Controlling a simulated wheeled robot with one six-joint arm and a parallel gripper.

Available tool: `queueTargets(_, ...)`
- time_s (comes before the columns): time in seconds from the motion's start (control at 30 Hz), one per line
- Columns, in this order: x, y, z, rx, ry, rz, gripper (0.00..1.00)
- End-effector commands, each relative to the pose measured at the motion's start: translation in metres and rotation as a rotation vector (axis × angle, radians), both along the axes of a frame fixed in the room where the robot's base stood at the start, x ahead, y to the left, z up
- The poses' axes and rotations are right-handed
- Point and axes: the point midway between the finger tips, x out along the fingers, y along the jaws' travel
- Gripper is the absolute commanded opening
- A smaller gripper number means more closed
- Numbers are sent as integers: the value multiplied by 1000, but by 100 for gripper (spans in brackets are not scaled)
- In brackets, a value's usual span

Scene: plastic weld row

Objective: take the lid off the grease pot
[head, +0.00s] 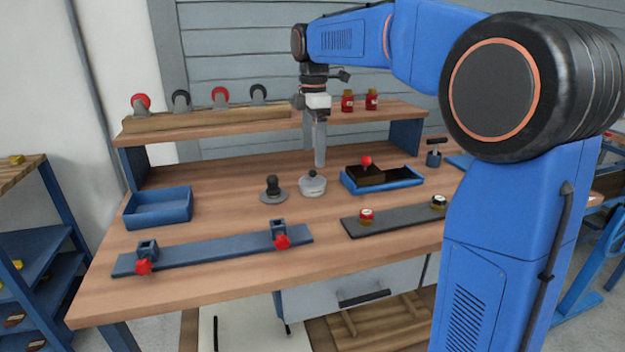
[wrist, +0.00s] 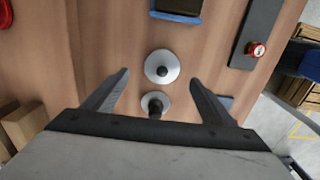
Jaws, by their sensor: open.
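The grease pot (head: 313,189) is a small pale grey round pot on the bench top, with its lid (head: 312,175) on and a black knob in the lid's middle. In the wrist view the lid (wrist: 162,63) shows from above as a pale disc with a dark knob. My gripper (head: 320,163) points down above and slightly behind the pot, apart from it. In the wrist view my gripper (wrist: 160,80) is open and empty, its fingers either side of the space near the lid.
A dark-knobbed piece on a grey disc (head: 273,190) stands close left of the pot; it also shows in the wrist view (wrist: 155,104). A blue tray (head: 400,184) holding a red-knobbed brown block is right. A shelf (head: 380,109) stands behind. Bench between pot and front plates is clear.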

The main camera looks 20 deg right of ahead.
Motion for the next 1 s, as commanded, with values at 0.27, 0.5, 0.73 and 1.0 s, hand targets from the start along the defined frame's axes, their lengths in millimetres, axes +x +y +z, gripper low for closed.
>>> queueTargets(0.27, -1, 0, -17, 0, 0, 0, 78)
queueTargets(0.5, -5, 1, -49, 0, 1, 0, 78)
queueTargets(0.73, -5, 1, -64, 0, -1, 0, 78)
queueTargets(1.0, -5, 1, -64, 0, -1, 0, 59)
